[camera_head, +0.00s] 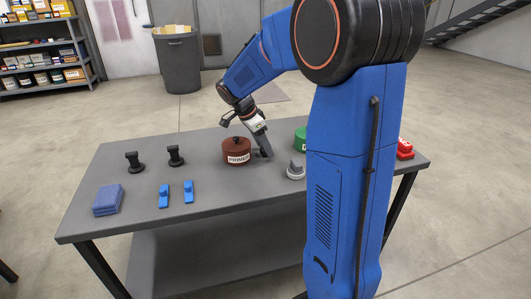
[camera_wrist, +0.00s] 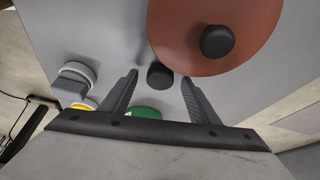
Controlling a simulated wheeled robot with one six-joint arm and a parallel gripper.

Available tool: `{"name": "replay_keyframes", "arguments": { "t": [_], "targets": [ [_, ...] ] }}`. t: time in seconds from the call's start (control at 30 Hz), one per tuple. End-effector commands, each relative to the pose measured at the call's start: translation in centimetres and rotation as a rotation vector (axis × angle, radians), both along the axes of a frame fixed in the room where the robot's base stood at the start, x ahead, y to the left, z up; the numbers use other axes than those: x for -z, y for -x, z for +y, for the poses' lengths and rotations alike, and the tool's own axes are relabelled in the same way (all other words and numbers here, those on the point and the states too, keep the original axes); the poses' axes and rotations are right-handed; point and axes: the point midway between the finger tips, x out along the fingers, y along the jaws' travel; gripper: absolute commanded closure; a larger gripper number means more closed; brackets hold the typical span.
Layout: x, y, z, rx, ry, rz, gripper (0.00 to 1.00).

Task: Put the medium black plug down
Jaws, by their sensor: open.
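A black plug (camera_head: 267,153) stands on the grey table just right of the brown tin, partly hidden by my gripper in the head view. In the wrist view the round black top of this plug (camera_wrist: 160,76) shows between the two fingertips. My gripper (camera_wrist: 160,80) points down at the table and is open, with a finger on either side of the plug and a visible gap to each. Two other black plugs, a left one (camera_head: 134,162) and a right one (camera_head: 176,156), stand upright on the left part of the table. I cannot tell the sizes apart for certain.
The brown tin (camera_head: 236,157) with a black knob is close beside my gripper. A grey-and-white knob (camera_head: 296,170), a green tin (camera_head: 301,140) and a red item (camera_head: 405,150) are to the right. Blue clips (camera_head: 164,195) and a blue stack (camera_head: 108,199) lie front left.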

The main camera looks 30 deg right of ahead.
Motion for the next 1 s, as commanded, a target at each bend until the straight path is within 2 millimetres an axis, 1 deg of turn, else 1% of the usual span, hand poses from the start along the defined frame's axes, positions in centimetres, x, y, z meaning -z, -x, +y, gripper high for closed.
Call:
{"name": "replay_keyframes", "arguments": {
  "t": [0.07,0.1,0.27,0.3,0.33,0.37,0.57,0.67,0.77,1.0],
  "targets": [
    [0.0,0.0,0.0,0.000,0.000,0.000,0.44],
    [0.0,0.0,0.0,0.000,0.000,0.000,0.47],
    [0.0,0.0,0.0,0.000,0.000,0.000,0.85],
    [0.0,0.0,0.0,0.000,0.000,0.000,0.89],
    [0.0,0.0,0.0,0.000,0.000,0.000,0.89],
    [0.0,0.0,0.0,0.000,0.000,0.000,0.92],
    [-0.1,0.0,0.0,0.000,0.000,-0.001,0.92],
    [-0.8,-0.1,0.0,0.000,0.000,-0.002,0.92],
    [-2.1,-0.1,0.0,0.000,0.001,-0.002,0.92],
    [-6.5,-0.1,0.0,0.000,0.000,-0.003,0.92]
  ]
}}
